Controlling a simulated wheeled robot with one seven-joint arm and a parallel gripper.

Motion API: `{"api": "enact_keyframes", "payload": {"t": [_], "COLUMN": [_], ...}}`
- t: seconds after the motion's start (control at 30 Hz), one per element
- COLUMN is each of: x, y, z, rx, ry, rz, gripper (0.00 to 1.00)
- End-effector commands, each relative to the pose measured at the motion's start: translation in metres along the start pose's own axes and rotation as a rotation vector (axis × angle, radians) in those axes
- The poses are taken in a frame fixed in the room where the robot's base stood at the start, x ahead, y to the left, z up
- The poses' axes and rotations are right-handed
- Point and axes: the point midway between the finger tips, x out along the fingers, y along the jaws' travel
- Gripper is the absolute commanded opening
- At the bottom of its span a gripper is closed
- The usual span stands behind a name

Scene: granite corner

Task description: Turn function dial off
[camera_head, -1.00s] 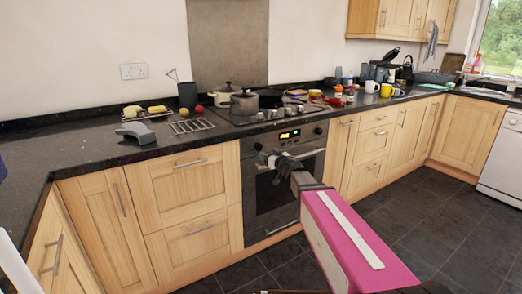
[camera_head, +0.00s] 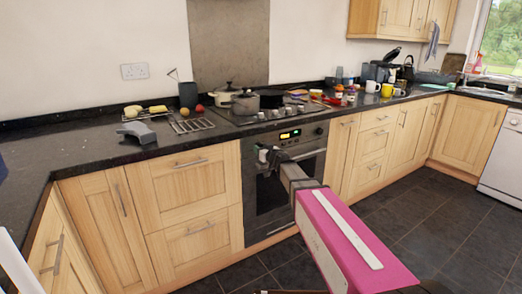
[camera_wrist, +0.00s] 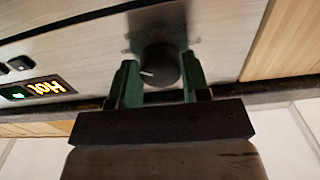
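The function dial (camera_wrist: 160,66) is a round black knob on the oven's steel control panel. In the wrist view it sits between the two green fingers of my gripper (camera_wrist: 161,82); its white mark points left and slightly down in the picture. The fingers are spread, one on each side of the dial, with little or no gap; firm contact is not clear. In the head view my gripper (camera_head: 266,153) is at the left end of the panel and hides the dial. The lit oven display (camera_head: 290,135) shows "Hot" in the wrist view (camera_wrist: 43,88), upside down.
A second knob (camera_head: 318,130) is at the panel's right end. The oven door (camera_head: 270,193) is below. Pots (camera_head: 245,103) stand on the hob above. The dark worktop (camera_head: 80,150) overhangs wooden drawers (camera_head: 190,187) to the left. The tiled floor (camera_head: 400,225) is clear.

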Motion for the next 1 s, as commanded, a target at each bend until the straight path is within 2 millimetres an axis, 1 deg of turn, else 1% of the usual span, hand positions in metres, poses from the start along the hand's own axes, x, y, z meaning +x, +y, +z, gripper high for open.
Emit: {"api": "enact_keyframes", "payload": {"t": [0.27,0.47,0.67,1.0], "x": [-0.0002,-0.0002,-0.0002,-0.0003], "y": [0.0002,0.0004,0.0008,0.0014], "z": [0.0001,0.0001,0.0,-0.0004], "rx": [-0.027,-0.119,-0.28,-0.603], "ry": [0.0,0.0,0.0,-0.001], "rz": [0.0,0.0,0.0,0.0], "gripper": [0.19,0.19,0.19,0.19]}}
